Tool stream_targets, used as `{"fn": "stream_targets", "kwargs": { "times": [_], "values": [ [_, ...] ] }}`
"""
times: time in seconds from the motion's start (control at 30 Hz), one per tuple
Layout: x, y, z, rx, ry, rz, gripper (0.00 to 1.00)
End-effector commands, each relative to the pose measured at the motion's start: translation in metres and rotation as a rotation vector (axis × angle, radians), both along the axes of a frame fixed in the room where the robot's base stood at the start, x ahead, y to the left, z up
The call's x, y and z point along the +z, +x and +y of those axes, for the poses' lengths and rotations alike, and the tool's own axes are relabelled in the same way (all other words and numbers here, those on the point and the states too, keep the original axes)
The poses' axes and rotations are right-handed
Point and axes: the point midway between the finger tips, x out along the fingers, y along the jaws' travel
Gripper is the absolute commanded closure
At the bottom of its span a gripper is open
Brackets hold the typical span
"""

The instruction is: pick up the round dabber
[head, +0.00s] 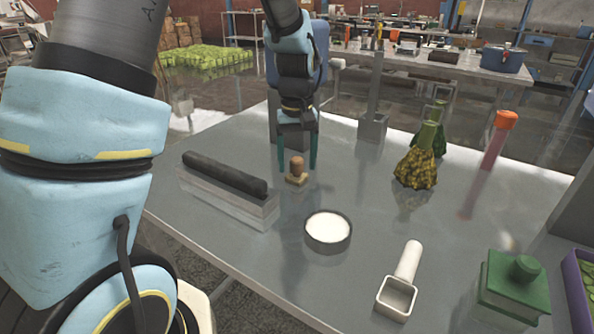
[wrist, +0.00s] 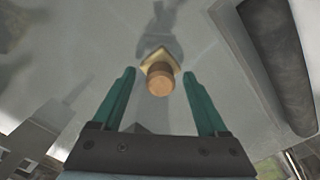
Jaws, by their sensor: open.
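The round dabber (head: 297,170) has a brown rounded knob on a pale yellow base and stands upright on the grey table. In the wrist view the dabber (wrist: 159,78) lies between and slightly beyond the two green fingertips. My gripper (head: 298,165) points down over it with its fingers apart, one on either side of the knob in the head view. In the wrist view the gripper (wrist: 160,83) is open and holds nothing. I cannot tell whether a finger touches the dabber.
A dark roller on a clear block (head: 228,205) lies close on the left. A bowl of white powder (head: 328,231) stands in front. A white scoop (head: 400,283), a green stamp block (head: 512,288), yellow-brown bundles (head: 416,167) and an orange-topped stick (head: 497,140) are to the right.

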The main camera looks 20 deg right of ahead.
Motion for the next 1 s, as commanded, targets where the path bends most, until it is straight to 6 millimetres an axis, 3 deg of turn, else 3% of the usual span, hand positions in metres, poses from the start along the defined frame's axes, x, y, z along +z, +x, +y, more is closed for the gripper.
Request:
{"fn": "stream_targets", "kwargs": {
  "times": [0.1, 0.77, 1.0],
  "values": [
    [0.0, 0.0, 0.0, 0.0, 0.0, 0.0, 0.24],
    [0.0004, 0.0, 0.0, 0.0, 0.0, 0.0, 0.98],
    [0.0005, 0.0, 0.0, 0.0, 0.0, 0.0, 1.0]
  ]
}}
